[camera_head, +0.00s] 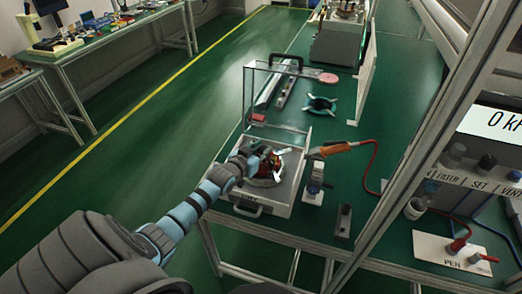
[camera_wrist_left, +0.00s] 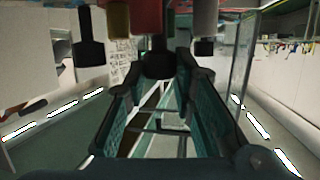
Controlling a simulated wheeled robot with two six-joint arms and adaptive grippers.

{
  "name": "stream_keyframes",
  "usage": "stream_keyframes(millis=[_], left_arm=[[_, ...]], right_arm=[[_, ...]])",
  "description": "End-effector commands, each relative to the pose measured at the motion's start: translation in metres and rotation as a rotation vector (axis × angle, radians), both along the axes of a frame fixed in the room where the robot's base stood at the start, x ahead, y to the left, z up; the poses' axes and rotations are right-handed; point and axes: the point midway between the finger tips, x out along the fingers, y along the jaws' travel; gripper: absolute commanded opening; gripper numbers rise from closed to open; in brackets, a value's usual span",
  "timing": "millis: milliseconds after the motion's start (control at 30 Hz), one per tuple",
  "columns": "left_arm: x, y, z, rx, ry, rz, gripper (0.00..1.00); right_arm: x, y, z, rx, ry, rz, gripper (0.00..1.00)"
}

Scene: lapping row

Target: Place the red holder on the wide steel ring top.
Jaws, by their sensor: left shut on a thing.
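My left gripper (camera_head: 264,156) reaches in from the left over the lapping machine. In the left wrist view its two green-padded fingers (camera_wrist_left: 163,100) flank a black knob below a red part, which I take to be the red holder (camera_wrist_left: 147,14). The gripper is shut on it, though the grip itself is partly hidden. A steel ring (camera_head: 265,182) lies on the machine directly under the gripper, its top partly covered by the gripper. I cannot tell whether the holder touches the ring. My right gripper is not in view.
The machine's clear hood (camera_head: 247,92) stands open behind the ring. An orange-handled tool (camera_head: 332,149) with a red lead lies to the right. A frame post stands at the right.

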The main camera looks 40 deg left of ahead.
Motion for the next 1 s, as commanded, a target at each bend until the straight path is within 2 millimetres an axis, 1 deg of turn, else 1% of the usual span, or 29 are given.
stream_keyframes(millis=[300,433,467,500,567,867,967,1000], left_arm=[[0.0,0.0,-0.01,0.0,-0.003,-0.001,0.0],[0.0,0.0,-0.01,0.0,-0.003,-0.001,0.0],[0.0,0.0,-0.011,-0.001,0.0,0.0,0.28],[0.0,0.0,-0.011,-0.001,0.0,0.0,0.34],[0.0,0.0,-0.011,-0.001,0.0,0.0,0.43],[0.0,0.0,-0.009,0.0,0.0,0.0,0.43],[0.0,0.0,0.001,0.0,0.0,0.0,0.43],[0.0,0.0,0.008,0.0,0.001,0.0,0.43]], right_arm=[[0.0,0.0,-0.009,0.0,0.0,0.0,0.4],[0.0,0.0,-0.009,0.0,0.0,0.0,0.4],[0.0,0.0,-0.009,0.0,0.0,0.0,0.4],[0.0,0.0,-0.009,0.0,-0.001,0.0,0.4],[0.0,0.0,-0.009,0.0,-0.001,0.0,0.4],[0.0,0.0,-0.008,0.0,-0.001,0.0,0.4],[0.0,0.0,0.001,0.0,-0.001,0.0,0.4],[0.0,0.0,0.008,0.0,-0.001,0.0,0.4]])
